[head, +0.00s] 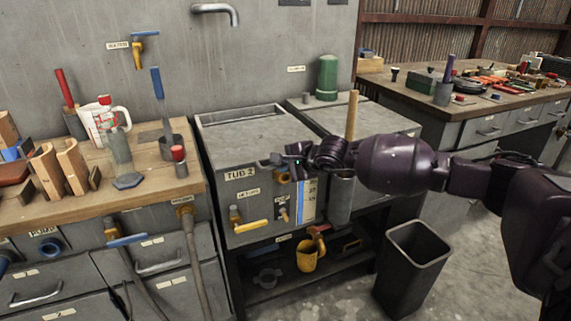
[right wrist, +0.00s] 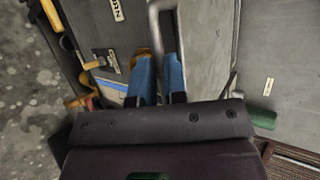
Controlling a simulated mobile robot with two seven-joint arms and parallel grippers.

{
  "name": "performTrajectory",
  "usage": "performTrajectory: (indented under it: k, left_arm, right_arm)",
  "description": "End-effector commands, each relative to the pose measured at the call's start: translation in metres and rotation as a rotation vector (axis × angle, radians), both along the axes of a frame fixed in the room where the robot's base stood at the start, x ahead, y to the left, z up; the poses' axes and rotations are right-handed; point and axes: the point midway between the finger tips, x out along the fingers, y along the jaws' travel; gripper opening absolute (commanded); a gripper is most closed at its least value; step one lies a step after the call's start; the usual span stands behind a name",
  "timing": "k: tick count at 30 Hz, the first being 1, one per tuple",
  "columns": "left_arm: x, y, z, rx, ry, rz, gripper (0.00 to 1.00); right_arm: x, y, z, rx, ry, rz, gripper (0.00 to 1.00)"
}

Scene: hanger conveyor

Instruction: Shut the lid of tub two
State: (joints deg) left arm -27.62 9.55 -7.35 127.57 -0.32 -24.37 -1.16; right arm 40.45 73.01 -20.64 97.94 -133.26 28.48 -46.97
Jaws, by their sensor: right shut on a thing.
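Tub two (head: 238,198) is a grey box with a "TUB 2" label on its front, in the middle of the head view. Its grey lid (head: 245,137) lies flat or nearly flat over the top; I cannot tell whether it is fully seated. My right gripper (head: 280,160) is at the lid's front right edge. In the right wrist view its blue fingertips (right wrist: 159,80) are shut around a grey metal handle (right wrist: 155,25). The gripper hides part of the handle and of the tub's front right corner. My left gripper is not in view.
A yellow-handled valve (head: 248,226) sticks out of the tub's front. A second grey tub (head: 375,118) adjoins on the right, with a green bottle (head: 327,78) behind. A cluttered wooden bench (head: 130,200) stands left. A black bin (head: 412,255) stands on the floor.

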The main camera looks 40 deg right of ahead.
Motion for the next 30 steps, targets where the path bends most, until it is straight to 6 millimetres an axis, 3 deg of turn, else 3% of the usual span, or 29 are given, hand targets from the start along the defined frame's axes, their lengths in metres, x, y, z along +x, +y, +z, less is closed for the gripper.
performTrajectory:
  k: [1,2,3,8,20,30]
  left_arm:
    - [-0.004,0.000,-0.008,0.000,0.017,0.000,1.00]
    - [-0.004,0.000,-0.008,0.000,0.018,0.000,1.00]
    - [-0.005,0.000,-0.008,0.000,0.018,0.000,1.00]
    - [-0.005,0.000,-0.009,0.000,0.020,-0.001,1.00]
    - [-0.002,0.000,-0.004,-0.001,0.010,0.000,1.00]
    - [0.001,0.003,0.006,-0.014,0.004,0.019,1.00]
  right_arm:
    - [-0.009,0.001,-0.037,0.004,0.063,-0.004,0.00]
    - [-0.009,0.001,-0.037,0.004,0.064,-0.005,0.00]
    - [-0.009,0.001,-0.038,0.004,0.064,-0.005,0.14]
    - [-0.009,0.001,-0.037,0.004,0.064,-0.005,0.38]
    - [-0.011,0.000,-0.029,-0.002,0.055,-0.003,0.38]
    - [-0.044,-0.007,0.003,-0.002,0.041,-0.002,0.38]
